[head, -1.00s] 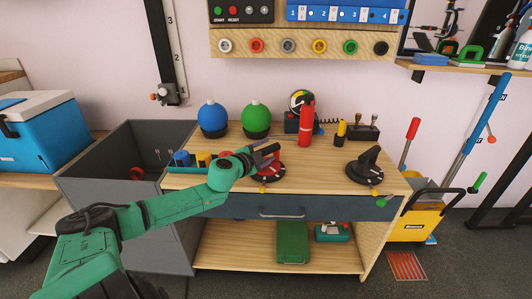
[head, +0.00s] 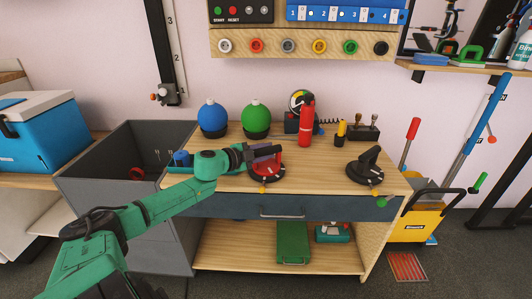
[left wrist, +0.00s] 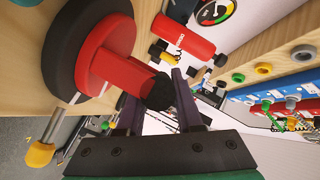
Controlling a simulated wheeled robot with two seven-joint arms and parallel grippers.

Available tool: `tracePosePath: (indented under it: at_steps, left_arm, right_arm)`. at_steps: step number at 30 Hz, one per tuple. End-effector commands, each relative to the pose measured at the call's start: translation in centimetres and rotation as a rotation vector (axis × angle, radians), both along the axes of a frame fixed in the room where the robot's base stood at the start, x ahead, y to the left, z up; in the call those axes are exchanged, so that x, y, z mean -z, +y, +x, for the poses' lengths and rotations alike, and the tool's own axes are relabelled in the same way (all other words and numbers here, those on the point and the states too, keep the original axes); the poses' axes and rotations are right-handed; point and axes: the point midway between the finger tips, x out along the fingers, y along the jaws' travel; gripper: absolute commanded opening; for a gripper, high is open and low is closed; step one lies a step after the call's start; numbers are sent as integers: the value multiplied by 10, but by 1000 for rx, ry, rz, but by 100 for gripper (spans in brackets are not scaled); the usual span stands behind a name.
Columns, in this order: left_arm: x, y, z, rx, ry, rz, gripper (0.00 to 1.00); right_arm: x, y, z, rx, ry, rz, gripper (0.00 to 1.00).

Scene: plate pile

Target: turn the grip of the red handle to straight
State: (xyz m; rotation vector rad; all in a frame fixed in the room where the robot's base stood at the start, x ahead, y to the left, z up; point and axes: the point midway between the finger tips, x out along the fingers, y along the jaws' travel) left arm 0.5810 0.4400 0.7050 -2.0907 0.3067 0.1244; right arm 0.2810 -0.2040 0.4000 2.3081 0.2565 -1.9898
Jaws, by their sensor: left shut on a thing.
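The red handle (head: 270,172) is a dial on a dark round base near the front of the wooden worktop, just right of the middle. In the left wrist view its red disc and grip bar (left wrist: 125,72) fill the upper left, and the bar ends in a black tip. My left gripper (head: 265,152) reaches it from the left and partly hides the grip in the head view. In the left wrist view the gripper's two fingers (left wrist: 160,98) stand on either side of the bar's black end, shut on it. My right gripper is in neither view.
A black handle (head: 368,168) stands to the right on the worktop. Behind are a red cylinder (head: 306,124), a green ball (head: 256,118) and a blue ball (head: 213,116). A grey bin (head: 102,160) is at the left. The worktop between the two handles is clear.

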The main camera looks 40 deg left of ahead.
Motion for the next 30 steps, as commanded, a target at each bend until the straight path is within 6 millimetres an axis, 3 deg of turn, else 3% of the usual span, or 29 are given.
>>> tracePosePath:
  at_steps: [15, 21, 30]
  left_arm:
    - [1, 2, 2, 390, -4, 2, 0]
    - [1, 1, 2, 469, -1, 1, 0]
    - [1, 0, 1, 509, 2, 1, 0]
  right_arm:
    - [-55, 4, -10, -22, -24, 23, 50]
    - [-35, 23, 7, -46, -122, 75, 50]
    - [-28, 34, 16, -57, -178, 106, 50]
